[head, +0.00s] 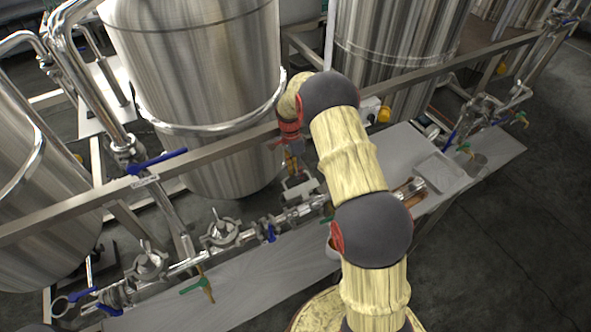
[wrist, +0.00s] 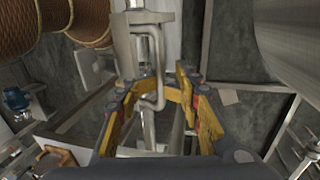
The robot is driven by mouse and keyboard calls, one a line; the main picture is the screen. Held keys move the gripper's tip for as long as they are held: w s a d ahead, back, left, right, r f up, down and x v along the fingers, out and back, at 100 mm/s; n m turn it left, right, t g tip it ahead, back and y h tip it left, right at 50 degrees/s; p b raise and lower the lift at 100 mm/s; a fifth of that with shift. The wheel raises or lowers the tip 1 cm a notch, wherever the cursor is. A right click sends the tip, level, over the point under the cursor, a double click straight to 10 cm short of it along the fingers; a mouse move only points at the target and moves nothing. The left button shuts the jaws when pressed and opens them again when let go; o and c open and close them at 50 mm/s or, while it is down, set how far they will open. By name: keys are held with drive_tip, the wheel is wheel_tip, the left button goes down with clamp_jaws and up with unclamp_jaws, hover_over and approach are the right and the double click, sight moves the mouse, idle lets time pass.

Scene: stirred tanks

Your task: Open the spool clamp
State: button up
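In the head view my gripper (head: 294,168) hangs above the pipe line, partly hidden by my arm. Clamp-like metal fittings sit along that line, one at the middle (head: 225,233) and one at the left (head: 150,264). I cannot tell which one is the spool clamp, or whether it is closed.
Large steel tanks (head: 200,80) stand behind a long metal rail (head: 90,208). Blue-handled valves (head: 158,161) and green-handled valves (head: 197,285) stick out near the pipes. A pale bench (head: 265,283) lies below the line. Open dark floor (head: 500,230) is at the right.

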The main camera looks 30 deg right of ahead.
drive_tip(key=shift+w+r, duration=0.25)
drive_tip(key=v, duration=1.2)
idle(0.5)
